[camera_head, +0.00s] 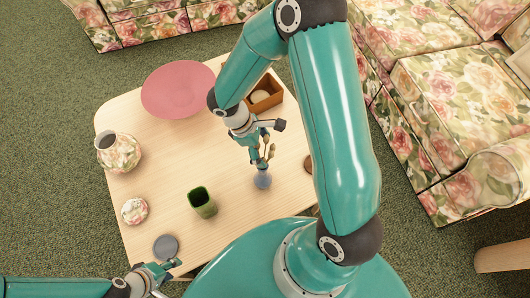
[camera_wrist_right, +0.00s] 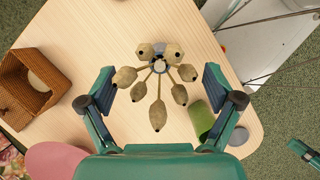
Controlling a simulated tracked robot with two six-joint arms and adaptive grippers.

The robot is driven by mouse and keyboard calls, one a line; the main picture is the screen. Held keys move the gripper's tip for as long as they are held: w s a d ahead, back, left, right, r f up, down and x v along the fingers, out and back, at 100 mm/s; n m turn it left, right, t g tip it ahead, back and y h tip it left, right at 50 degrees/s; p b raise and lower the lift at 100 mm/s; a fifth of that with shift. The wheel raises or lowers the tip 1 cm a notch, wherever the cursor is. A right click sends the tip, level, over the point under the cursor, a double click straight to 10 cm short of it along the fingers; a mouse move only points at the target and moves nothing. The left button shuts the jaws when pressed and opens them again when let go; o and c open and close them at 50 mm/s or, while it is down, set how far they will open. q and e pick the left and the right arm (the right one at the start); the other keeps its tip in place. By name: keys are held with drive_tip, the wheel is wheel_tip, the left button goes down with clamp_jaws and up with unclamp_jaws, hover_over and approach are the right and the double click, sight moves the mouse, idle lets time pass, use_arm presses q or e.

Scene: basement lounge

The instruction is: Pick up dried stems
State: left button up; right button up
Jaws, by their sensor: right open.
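The dried stems (camera_wrist_right: 157,88), tan with pod-like heads, fan out from a small blue-grey vase (camera_head: 263,181) on the wooden table (camera_head: 235,235). In the head view the stems (camera_head: 271,151) are small and partly hidden by my right gripper (camera_head: 263,152). My right gripper is open and reaches down over them. In the right wrist view its fingers (camera_wrist_right: 160,84) stand apart on both sides of the pods, with gaps showing. The vase (camera_wrist_right: 160,62) lies beyond the pods there. My left gripper (camera_head: 170,279) looks open and empty by the table's near left edge.
A green cup (camera_head: 202,203) stands near the vase. A pink dish (camera_head: 178,88) and a wooden box (camera_head: 266,103) lie at the back. A floral vase (camera_head: 118,153), a small floral round object (camera_head: 134,210) and a grey disc (camera_head: 165,247) line the left side. Floral sofas (camera_head: 455,95) flank the table.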

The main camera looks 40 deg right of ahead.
drive_tip(key=c, duration=1.1)
drive_tip(key=shift+o, duration=0.2)
drive_tip(key=shift+r, duration=0.1)
